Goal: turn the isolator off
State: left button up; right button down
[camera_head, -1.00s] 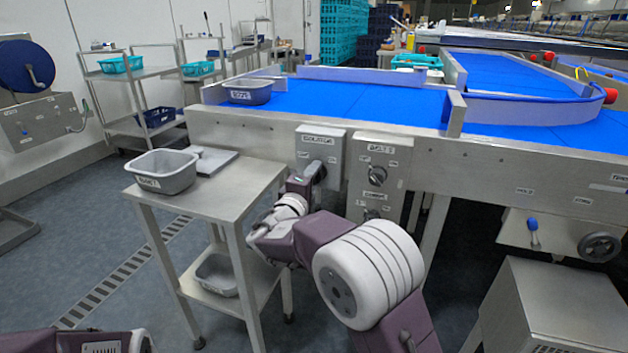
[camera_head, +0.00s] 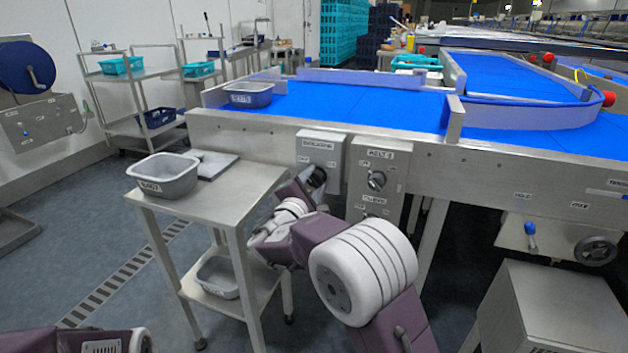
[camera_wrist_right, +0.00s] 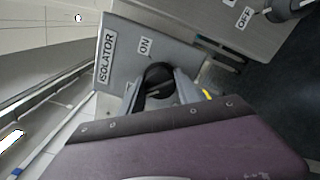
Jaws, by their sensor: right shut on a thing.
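The isolator (camera_head: 320,150) is a grey box on the conveyor's side, with a dark rotary knob low on its front. In the right wrist view the isolator box (camera_wrist_right: 122,62) shows its ISOLATOR label and an ON mark above the black knob (camera_wrist_right: 158,80). My right gripper (camera_head: 314,182) is at the knob, and its fingers (camera_wrist_right: 160,92) are shut around it in the wrist view. The knob's pointer direction is mostly hidden by the fingers. My left arm shows at the lower left edge, but its gripper is out of view.
The belt switch box (camera_head: 377,178) with its own knob is just right of the isolator. A steel table (camera_head: 228,190) with a grey tub (camera_head: 163,177) stands to the left. The blue conveyor belt (camera_head: 370,103) runs above and behind.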

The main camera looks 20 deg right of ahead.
dwell(0.5)
jog(key=c, duration=0.9)
grip_release()
jog(key=shift+o, duration=0.2)
jog(key=p+v, duration=0.2)
jog(key=v, duration=0.7)
jog(key=shift+p, duration=0.4)
